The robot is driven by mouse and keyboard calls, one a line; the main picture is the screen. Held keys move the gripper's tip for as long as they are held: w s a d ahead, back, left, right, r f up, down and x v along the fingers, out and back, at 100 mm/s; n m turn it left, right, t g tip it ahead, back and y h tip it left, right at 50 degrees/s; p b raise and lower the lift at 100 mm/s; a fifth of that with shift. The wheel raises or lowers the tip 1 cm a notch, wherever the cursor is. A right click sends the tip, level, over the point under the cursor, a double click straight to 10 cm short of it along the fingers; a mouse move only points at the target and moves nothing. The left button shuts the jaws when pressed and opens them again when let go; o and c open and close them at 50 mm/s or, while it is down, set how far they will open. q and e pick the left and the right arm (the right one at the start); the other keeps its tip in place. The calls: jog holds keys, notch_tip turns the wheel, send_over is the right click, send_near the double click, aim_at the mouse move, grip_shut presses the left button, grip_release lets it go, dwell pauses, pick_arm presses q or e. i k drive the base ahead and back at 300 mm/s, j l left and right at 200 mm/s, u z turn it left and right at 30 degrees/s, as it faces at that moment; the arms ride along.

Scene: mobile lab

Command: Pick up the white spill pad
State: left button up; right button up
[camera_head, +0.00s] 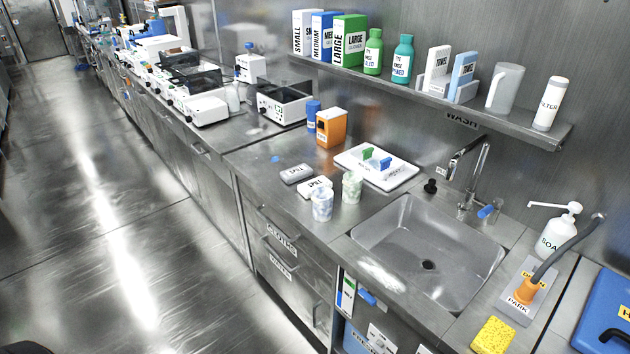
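The white spill pad (313,187) lies on the steel counter left of the sink, with a dark "SPILL" label on top. A cup with pale contents (322,206) stands just in front of it and a second similar cup (352,186) stands to its right. A grey pad, also labelled "SPILL" (296,174), lies behind and to the left of the white one. Neither of my grippers shows in the head view.
A white tray (404,176) with blue and green items and an orange box (331,128) stand behind the pads. The sink (428,238) with its faucet (473,184) is to the right. A shelf (430,94) with boxes and bottles overhangs. The floor at left is clear.

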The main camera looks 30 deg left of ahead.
aim_at(305, 189)
jog(key=i+j, duration=0.15)
jog(key=j, duration=0.55)
jog(key=i+j+z, duration=0.15)
jog(key=j, duration=0.55)
jog(key=i+j, duration=0.1)
jog(key=j, duration=0.6)
jog(key=i+j+z, duration=0.15)
jog(key=j, duration=0.55)
jog(key=k, duration=0.05)
